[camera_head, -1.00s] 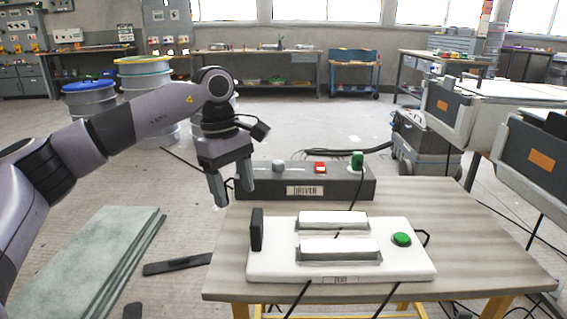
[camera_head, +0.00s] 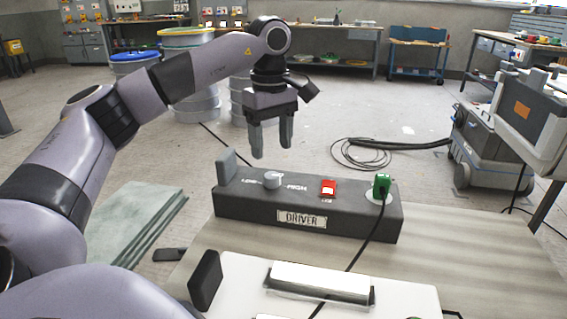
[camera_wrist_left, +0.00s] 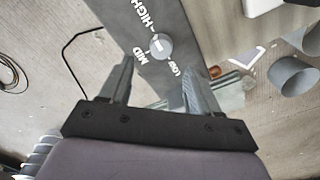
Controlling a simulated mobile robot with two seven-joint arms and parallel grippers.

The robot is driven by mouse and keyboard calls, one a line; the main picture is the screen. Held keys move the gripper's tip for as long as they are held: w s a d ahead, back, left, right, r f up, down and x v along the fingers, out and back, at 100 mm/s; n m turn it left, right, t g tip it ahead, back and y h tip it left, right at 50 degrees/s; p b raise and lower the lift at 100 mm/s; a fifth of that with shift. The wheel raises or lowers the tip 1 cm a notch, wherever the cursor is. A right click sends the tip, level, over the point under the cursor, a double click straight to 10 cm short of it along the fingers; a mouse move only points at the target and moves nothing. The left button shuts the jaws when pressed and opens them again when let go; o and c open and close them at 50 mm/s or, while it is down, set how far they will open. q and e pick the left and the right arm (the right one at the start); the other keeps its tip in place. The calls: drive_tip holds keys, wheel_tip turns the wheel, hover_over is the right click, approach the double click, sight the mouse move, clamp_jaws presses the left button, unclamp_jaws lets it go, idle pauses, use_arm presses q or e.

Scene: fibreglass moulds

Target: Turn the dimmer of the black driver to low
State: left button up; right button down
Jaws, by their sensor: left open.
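The black driver (camera_head: 245,205) is a long dark box on the table, with a "DRIVER" label on its front. Its dimmer (camera_head: 273,180) is a round grey knob on top, with LOW to its left and HIGH to its right. The wrist view shows the knob (camera_wrist_left: 160,46) from above, with HIGH, MID and LOW printed around it; its exact setting is hard to read. My left gripper (camera_head: 271,153) is open and empty, pointing down above the knob and apart from it. In the wrist view its fingers (camera_wrist_left: 157,68) are spread, with the knob beyond the gap. My right gripper is out of view.
A red switch (camera_head: 328,188) and a green plug (camera_head: 381,185) with a black cable stand on the driver. A grey upright piece (camera_head: 226,166) rises at its left end. A white unit (camera_head: 240,287) with a black upright plate (camera_head: 205,281) lies in front.

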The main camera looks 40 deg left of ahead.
sight(272, 175)
use_arm(q)
wheel_tip(272, 175, down, 6)
drive_tip(key=shift+s+b, duration=0.15)
drive_tip(key=shift+b, duration=0.7)
drive_tip(key=shift+f, duration=0.45)
drive_tip(key=shift+c, duration=0.3)
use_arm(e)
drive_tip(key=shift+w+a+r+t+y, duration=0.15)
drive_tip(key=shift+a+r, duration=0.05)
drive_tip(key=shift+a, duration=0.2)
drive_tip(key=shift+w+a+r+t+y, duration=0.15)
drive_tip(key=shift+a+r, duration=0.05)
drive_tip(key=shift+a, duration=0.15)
use_arm(q)
drive_tip(key=c, duration=1)
